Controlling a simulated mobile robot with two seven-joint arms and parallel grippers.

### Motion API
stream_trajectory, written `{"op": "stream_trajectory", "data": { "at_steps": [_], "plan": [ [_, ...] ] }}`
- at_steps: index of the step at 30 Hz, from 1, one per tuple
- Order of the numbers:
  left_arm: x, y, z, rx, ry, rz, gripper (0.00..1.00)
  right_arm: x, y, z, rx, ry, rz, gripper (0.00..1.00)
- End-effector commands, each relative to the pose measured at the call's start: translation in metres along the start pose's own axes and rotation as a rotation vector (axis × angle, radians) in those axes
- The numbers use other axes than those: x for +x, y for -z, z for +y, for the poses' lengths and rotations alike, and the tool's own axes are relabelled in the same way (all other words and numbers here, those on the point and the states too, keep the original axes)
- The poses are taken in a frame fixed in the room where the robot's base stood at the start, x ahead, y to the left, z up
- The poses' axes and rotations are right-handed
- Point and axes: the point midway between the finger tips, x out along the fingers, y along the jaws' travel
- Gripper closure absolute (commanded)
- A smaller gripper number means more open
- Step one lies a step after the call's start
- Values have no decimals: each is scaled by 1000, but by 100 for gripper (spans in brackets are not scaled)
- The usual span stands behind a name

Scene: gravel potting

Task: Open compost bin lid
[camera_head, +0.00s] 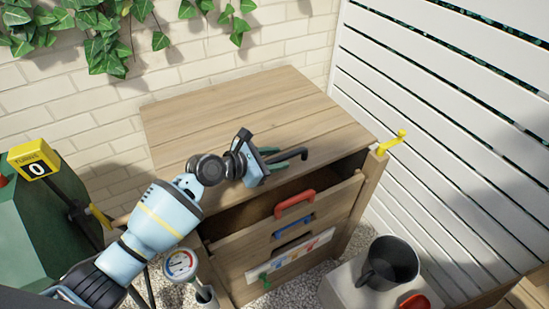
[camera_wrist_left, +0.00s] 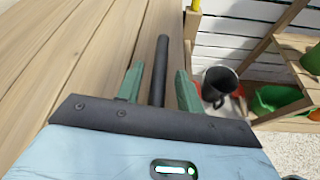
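The wooden bin (camera_head: 235,115) has a broad plank lid; its planks fill the left of the left wrist view (camera_wrist_left: 60,60). A dark gap below the lid's front edge shows a brown interior (camera_head: 255,208). A black bar handle (camera_head: 296,154) sticks out at the lid's front edge. My left gripper (camera_head: 276,158) is at this handle. In the left wrist view its green fingers stand on either side of the black bar (camera_wrist_left: 160,65), with visible space between bar and fingers, so it looks open around the bar. My right gripper is not in view.
The bin's front carries red (camera_head: 295,204), blue and green handles. A yellow hook (camera_head: 392,142) is at its right corner. A dark mug (camera_head: 390,263) stands on a pale block at lower right. A green container (camera_head: 40,220) with a yellow counter stands left. A white slatted wall is at right.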

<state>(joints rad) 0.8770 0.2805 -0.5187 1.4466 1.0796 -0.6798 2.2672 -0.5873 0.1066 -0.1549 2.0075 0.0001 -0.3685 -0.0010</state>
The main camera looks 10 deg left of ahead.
Motion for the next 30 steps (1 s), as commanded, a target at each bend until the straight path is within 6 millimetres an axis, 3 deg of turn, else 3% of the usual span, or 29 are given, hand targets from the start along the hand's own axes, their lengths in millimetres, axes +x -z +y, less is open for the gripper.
{"op": "stream_trajectory", "data": {
  "at_steps": [1, 8, 17, 23, 30],
  "plan": [
    [0, 0, 0, 0, 0, 0, 70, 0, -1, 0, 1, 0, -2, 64],
    [0, 0, 0, 0, 0, 0, 100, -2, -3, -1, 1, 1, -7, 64],
    [-1, -1, 1, -4, 2, 0, 100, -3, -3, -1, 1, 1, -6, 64],
    [-6, -14, 6, -35, 13, -3, 100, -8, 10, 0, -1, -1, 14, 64],
    [-20, -51, 26, -143, 56, -12, 100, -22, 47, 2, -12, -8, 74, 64]
  ]
}}
